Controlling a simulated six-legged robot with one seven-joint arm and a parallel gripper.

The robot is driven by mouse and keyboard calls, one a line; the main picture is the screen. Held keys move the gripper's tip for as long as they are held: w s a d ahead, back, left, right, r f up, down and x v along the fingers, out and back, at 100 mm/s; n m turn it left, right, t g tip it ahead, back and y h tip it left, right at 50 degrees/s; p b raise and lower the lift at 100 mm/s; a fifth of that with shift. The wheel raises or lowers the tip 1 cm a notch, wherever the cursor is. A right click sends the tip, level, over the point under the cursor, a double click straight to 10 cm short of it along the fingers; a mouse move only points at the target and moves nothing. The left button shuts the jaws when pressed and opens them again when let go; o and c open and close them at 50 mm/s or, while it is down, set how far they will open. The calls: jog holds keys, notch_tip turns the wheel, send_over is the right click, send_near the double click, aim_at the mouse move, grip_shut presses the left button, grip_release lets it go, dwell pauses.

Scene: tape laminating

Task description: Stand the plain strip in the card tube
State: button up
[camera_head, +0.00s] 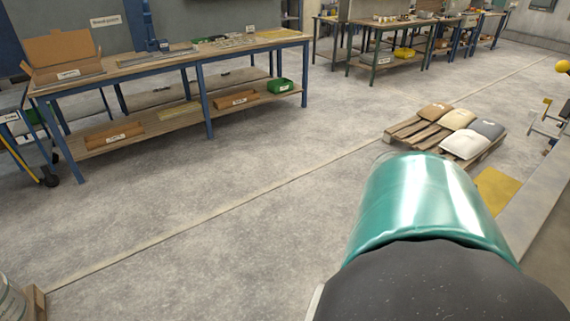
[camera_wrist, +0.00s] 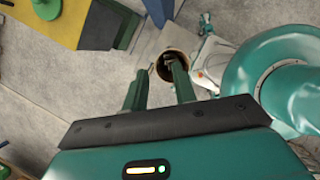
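My gripper (camera_wrist: 165,66) shows in the wrist view with its two dark green fingers apart and no object clearly held between them. Beyond the fingertips is a round opening with a brown rim (camera_wrist: 157,66) and a dark inside. It may be the card tube, but I cannot tell. In the head view my gripper is not visible. Long flat pieces (camera_head: 155,58) lie on the blue-legged workbench (camera_head: 125,71) at upper left. I cannot tell which of them, if any, is the plain strip.
An open cardboard box (camera_head: 60,52) stands on the bench's left end. Its lower shelf holds brown trays (camera_head: 112,138) and a green bin (camera_head: 281,86). A pallet (camera_head: 402,132) with several sacks stands at right. Grey floor between is clear.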

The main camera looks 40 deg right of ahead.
jog(key=shift+r, duration=0.1)
jog(key=v, duration=1.3)
jog(key=shift+r, duration=0.3)
jog(key=shift+w+a+f, duration=0.1)
jog(key=shift+f, duration=0.05)
